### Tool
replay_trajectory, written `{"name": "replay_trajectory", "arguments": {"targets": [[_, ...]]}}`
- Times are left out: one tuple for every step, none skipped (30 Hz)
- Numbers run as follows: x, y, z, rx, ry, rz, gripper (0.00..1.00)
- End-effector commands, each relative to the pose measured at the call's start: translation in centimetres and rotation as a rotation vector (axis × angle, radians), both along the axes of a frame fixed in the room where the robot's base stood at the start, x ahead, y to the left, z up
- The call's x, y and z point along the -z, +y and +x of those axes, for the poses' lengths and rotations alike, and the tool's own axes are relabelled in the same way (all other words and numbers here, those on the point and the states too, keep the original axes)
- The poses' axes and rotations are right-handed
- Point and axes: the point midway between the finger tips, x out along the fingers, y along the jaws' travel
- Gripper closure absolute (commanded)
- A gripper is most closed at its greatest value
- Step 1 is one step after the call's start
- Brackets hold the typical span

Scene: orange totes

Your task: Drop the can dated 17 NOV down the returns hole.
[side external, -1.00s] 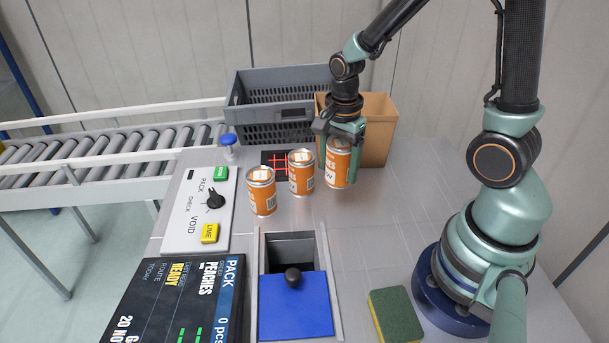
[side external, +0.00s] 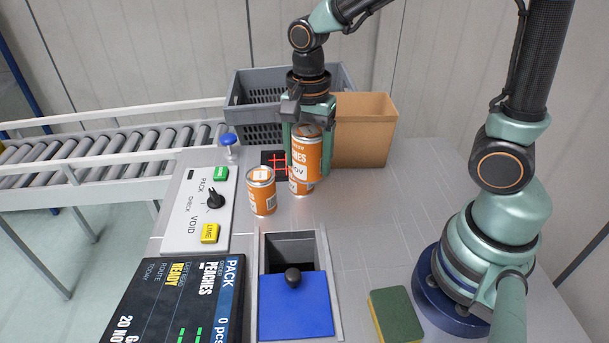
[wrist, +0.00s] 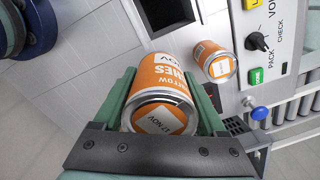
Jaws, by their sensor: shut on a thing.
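My gripper (side external: 308,160) is shut on an orange can (side external: 306,146), held upright off the bench. In the wrist view the held can (wrist: 160,95) has a label on its end reading 17 NOV. A third orange can (side external: 262,194) stands to the left and seems to be the can (wrist: 216,63) in the wrist view. The returns hole (side external: 290,246) is a dark square opening at the front. A blue cover (side external: 294,310) with a black knob lies on its near side.
A control panel (side external: 183,220) with a knob and buttons stands left, above a dark display (side external: 160,305). A grey crate (side external: 245,117) and a cardboard box (side external: 372,130) are at the back. A sponge (side external: 395,315) lies front right. Bench between box and sponge is clear.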

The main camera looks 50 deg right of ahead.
Motion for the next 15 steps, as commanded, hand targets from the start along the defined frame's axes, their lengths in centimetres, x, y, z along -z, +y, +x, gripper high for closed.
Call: {"name": "replay_trajectory", "arguments": {"targets": [[1.3,1.8,-0.4,-0.056,0.007,-0.001,1.0],[1.9,2.7,-0.6,-0.082,0.006,-0.002,1.0],[2.6,3.8,-0.8,-0.115,0.006,-0.002,1.0],[3.2,4.5,-1.1,-0.137,0.005,-0.001,1.0],[3.6,5.2,-1.3,-0.159,0.005,-0.001,1.0],[4.2,6.0,-1.6,-0.183,0.003,-0.001,1.0],[4.6,6.4,-1.8,-0.199,0.003,-0.001,1.0],[4.9,6.9,-2.0,-0.213,0.002,0.0,1.0],[5.2,7.3,-2.2,-0.228,0.002,0.0,1.0],[5.4,7.6,-2.3,-0.237,0.0,0.0,1.0],[5.6,7.8,-2.4,-0.244,0.0,0.0,1.0],[5.8,8.0,-2.5,-0.251,0.001,0.0,1.0],[6.0,8.1,-2.5,-0.254,0.0,0.0,1.0],[6.1,8.2,-2.6,-0.256,0.0,0.0,1.0],[6.3,8.2,-2.6,-0.257,-0.001,0.001,1.0]]}}
